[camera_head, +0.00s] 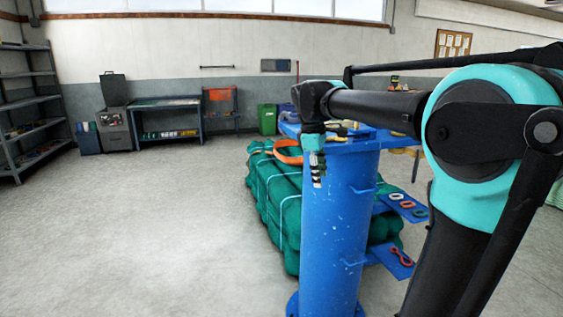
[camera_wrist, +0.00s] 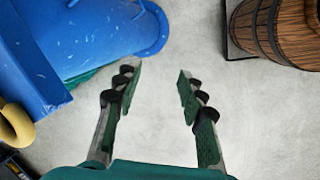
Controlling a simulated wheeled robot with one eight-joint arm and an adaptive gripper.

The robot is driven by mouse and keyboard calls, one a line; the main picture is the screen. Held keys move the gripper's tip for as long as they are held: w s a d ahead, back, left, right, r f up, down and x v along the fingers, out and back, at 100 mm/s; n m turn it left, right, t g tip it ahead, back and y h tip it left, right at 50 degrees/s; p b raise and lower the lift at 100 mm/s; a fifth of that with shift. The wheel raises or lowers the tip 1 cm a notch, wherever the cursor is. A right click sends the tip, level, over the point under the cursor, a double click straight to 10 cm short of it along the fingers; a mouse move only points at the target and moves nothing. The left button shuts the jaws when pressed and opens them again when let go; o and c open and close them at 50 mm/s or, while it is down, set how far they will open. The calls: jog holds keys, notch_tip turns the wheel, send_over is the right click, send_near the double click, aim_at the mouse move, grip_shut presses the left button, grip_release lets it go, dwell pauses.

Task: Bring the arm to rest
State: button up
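My arm reaches from the right across the head view, with my gripper (camera_head: 316,170) hanging down in front of the blue post (camera_head: 340,220). In the wrist view my gripper (camera_wrist: 158,80) has its two fingers spread apart with only grey floor between them. It is open and empty. The wrist view also shows part of the blue post (camera_wrist: 90,35) at the upper left, apart from the fingers.
A bundled green net (camera_head: 275,200) lies behind the post. Small blue shelves (camera_head: 395,262) with coloured links stick out at the post's right. A wooden barrel (camera_wrist: 285,30) stands at the wrist view's upper right. The floor (camera_head: 150,220) at left is clear.

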jog(key=s+d+f+m, duration=0.2)
jog(key=s+f+m, duration=0.2)
jog(key=s+f, duration=0.3)
jog(key=s+d+f+m+t+y, duration=0.1)
jog(key=s+d+f+m, duration=0.2)
jog(key=s+f, duration=0.4)
jog(key=s+d+f+m+t+y, duration=0.1)
jog(key=s+f+m, duration=0.5)
jog(key=f, duration=0.9)
jog(key=shift+s+d, duration=0.55)
jog(key=shift+d, duration=0.1)
